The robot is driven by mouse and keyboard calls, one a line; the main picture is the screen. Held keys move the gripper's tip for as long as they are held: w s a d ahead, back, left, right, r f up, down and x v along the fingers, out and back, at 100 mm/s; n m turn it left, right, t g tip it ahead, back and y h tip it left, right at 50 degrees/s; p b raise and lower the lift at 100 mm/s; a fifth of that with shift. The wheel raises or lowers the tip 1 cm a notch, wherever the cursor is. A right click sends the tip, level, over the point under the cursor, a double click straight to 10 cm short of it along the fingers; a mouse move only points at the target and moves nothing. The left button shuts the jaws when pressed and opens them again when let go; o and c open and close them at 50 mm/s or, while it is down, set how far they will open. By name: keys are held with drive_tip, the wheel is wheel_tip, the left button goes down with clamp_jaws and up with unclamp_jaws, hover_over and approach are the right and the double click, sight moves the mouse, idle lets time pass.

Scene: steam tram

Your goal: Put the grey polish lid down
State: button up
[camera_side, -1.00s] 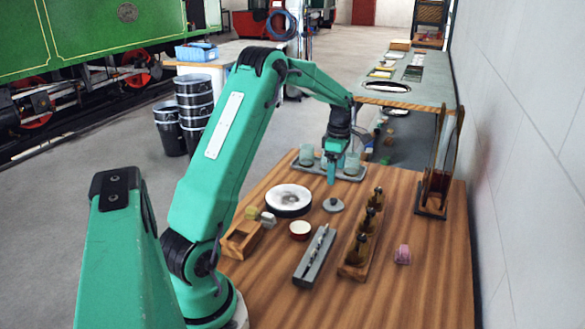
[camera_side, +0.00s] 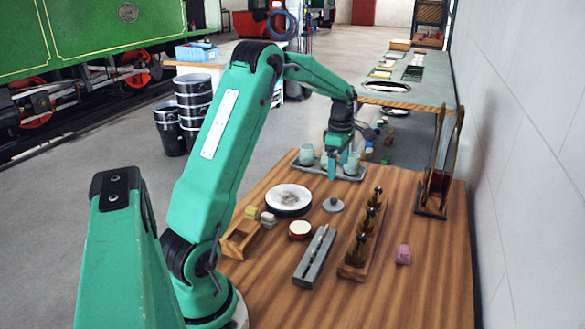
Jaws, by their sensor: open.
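The grey polish lid (camera_side: 333,205), a small round disc with a knob on top, lies on the wooden table, right of the white round dish. My gripper (camera_side: 338,176) is open and empty, above and beyond the lid, apart from it. Its fingers are in front of the grey tray with the pale cups. A small red tin (camera_side: 300,231) with a pale top stands nearer the camera, left of the lid and apart from it.
A white round dish (camera_side: 288,198) is left of the lid. A grey tray (camera_side: 308,166) with pale cups is behind. A wooden rack (camera_side: 352,272) of bottles, a grey holder (camera_side: 312,265), a pink block (camera_side: 402,255) and an upright stand (camera_side: 431,212) occupy the right. The front right is clear.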

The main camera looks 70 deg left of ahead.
drive_tip(key=s+d+r+m+t, duration=0.1)
drive_tip(key=s+d+r+m, duration=0.3)
drive_tip(key=d+r+m, duration=0.3)
drive_tip(key=s+d+r+m+t, duration=0.1)
drive_tip(key=s+d+r+m, duration=0.3)
drive_tip(key=d, duration=0.4)
drive_tip(key=s+d+m+t, duration=0.3)
drive_tip(key=s+d+m, duration=0.8)
drive_tip(key=s+m, duration=0.2)
drive_tip(key=shift+s+d+m, duration=0.35)
drive_tip(key=shift+s+m, duration=0.05)
drive_tip(key=shift+m, duration=0.7)
